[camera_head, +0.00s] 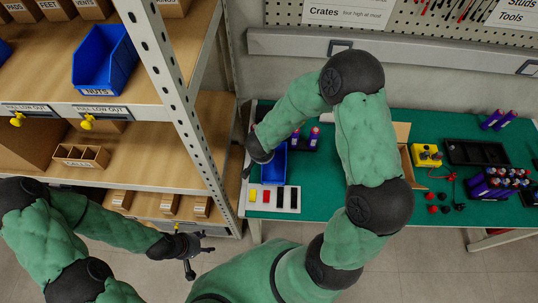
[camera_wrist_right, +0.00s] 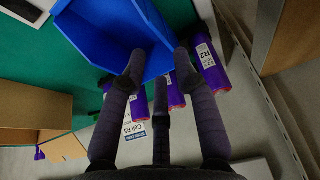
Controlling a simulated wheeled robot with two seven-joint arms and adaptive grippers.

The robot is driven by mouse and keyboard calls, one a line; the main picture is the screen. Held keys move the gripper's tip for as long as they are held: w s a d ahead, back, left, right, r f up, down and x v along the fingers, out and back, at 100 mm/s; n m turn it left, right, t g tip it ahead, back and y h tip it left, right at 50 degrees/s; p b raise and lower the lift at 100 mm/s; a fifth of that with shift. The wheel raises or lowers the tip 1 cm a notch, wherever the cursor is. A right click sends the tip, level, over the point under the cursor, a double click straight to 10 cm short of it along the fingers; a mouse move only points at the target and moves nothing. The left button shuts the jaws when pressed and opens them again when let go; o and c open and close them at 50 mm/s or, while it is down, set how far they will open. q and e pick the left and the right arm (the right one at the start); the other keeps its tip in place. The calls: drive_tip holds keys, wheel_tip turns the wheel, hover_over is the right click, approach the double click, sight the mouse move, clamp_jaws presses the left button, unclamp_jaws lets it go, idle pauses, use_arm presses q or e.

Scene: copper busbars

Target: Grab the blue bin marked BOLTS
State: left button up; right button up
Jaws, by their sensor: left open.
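A blue bin (camera_head: 273,165) with no readable label sits on the green table, at its left end. It fills the upper middle of the right wrist view (camera_wrist_right: 105,35). My right gripper (camera_head: 250,163) is at the bin's left edge, and its fingers (camera_wrist_right: 160,65) overlap the bin's near corner in the wrist view. Whether they grip its wall cannot be told. Another blue bin (camera_head: 104,60), marked NUTS, stands on the shelf at upper left. My left gripper (camera_head: 198,247) is open and empty, low in front of the shelf. No BOLTS marking can be read.
Purple cylinders (camera_wrist_right: 208,70) stand beside the bin. A pale tray with coloured blocks (camera_head: 274,199) lies in front of it. A shelf post (camera_head: 180,100) rises left of the table (camera_head: 315,205). A yellow box (camera_head: 426,155) and black tray (camera_head: 475,152) are at right.

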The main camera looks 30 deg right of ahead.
sight(274, 164)
drive_tip(key=b+x, duration=0.2)
drive_tip(key=x, duration=0.2)
drive_tip(key=shift+s+f, duration=0.1)
drive_tip(key=shift+s, duration=0.1)
drive_tip(key=shift+w+f, duration=0.25)
drive_tip(key=shift+f, duration=0.25)
drive_tip(key=shift+w+b+x, duration=0.15)
drive_tip(key=shift+b+x, duration=0.7)
drive_tip(key=shift+x, duration=0.45)
drive_tip(key=shift+w+b+x, duration=0.1)
drive_tip(key=shift+b+x, duration=0.7)
drive_tip(key=shift+x, duration=0.5)
drive_tip(key=shift+a, duration=0.2)
drive_tip(key=shift+r, duration=0.1)
clamp_jaws()
